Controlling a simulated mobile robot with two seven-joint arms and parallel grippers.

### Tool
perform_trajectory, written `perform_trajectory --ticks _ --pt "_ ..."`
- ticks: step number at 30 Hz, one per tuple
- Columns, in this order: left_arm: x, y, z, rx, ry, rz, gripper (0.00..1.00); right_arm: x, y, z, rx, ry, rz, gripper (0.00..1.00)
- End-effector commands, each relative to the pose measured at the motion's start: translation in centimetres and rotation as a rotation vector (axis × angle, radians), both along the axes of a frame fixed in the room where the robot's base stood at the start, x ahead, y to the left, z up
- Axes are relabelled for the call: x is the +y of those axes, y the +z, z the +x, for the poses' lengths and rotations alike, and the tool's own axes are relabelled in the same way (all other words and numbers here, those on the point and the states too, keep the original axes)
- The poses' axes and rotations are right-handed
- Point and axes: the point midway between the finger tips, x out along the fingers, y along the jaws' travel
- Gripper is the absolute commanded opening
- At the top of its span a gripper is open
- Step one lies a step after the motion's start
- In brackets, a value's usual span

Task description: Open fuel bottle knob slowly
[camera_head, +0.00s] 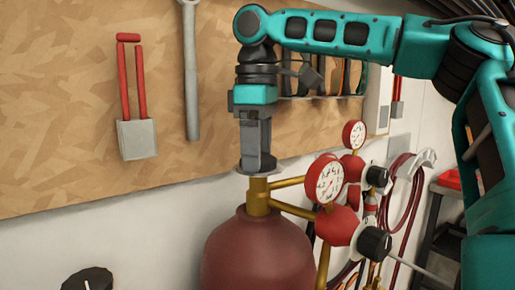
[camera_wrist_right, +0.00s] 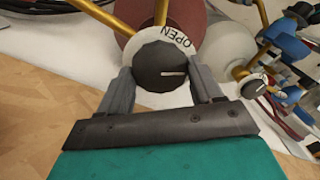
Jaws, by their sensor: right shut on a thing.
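The fuel bottle (camera_head: 257,250) is dark red with a brass neck and stands in front of the wall. Its knob sits on top of the neck and is mostly hidden by my right gripper in the head view. In the right wrist view the knob (camera_wrist_right: 160,67) is dark and round with a white line pointing right. A white disc marked OPEN (camera_wrist_right: 180,38) lies behind it. My right gripper (camera_head: 258,160) points down from above the bottle, with one finger on each side of the knob. My left gripper is not in view.
Red gauges (camera_head: 325,180) and black regulator knobs (camera_head: 374,242) stand close to the right of the neck. Red hoses (camera_head: 405,190) hang behind them. A board (camera_head: 75,90) with tools is just behind. Another dark knob (camera_head: 88,280) shows at bottom left.

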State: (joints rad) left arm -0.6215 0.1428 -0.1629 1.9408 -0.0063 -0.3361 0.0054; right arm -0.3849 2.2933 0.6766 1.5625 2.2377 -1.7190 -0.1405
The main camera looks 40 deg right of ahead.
Motion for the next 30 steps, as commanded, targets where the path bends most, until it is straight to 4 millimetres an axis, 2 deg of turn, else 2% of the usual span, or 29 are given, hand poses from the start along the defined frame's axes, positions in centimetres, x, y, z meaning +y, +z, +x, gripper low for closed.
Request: perform_trajectory --ticks 30 --pt "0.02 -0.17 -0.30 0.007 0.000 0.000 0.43 0.03 0.04 -0.12 0.000 0.928 -0.001 0.35"
